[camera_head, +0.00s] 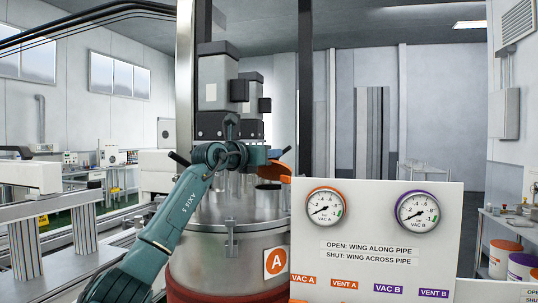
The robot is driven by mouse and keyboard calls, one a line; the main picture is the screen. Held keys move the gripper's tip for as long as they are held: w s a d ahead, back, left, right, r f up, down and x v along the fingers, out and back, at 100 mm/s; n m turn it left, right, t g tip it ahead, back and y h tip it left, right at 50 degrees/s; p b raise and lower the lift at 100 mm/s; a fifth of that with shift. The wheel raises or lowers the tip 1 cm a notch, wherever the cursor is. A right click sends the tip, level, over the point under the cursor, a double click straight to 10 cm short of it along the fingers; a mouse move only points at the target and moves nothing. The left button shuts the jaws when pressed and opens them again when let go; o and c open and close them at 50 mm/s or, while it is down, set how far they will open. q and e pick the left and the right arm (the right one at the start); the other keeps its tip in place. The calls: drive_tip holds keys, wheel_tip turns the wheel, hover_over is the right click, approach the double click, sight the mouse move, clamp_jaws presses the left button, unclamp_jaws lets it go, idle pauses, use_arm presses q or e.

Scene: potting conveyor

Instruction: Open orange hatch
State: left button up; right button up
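The orange hatch (279,168) is at the top right of the steel vessel (226,216), which carries an orange label A. Only part of the hatch shows, over a short dark round neck (268,190). My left gripper (270,157) is at the end of the teal arm, right by the hatch at its upper left. Its fingertips are small and partly hidden, so I cannot tell if they touch the hatch or are open or shut. My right gripper is not in view.
A white gauge panel (377,262) with two dials stands in front, right of the vessel. Motors (217,90) and steel posts (305,90) rise behind the hatch. A conveyor frame (40,222) is at the left. A shelf with tubs (500,258) is at the far right.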

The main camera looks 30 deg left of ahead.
use_arm(q)
drive_tip(key=shift+o, duration=1.4)
drive_tip(key=shift+s+a, duration=0.1)
drive_tip(key=shift+o, duration=0.7)
drive_tip(key=shift+f, duration=0.1)
drive_tip(key=shift+s+f, duration=0.1)
drive_tip(key=shift+s, duration=0.1)
drive_tip(key=s+a+b, duration=0.1)
drive_tip(key=s+b, duration=0.4)
drive_tip(key=s, duration=0.7)
drive_tip(key=shift+s+a+b, duration=0.25)
drive_tip(key=shift+a+b, duration=0.05)
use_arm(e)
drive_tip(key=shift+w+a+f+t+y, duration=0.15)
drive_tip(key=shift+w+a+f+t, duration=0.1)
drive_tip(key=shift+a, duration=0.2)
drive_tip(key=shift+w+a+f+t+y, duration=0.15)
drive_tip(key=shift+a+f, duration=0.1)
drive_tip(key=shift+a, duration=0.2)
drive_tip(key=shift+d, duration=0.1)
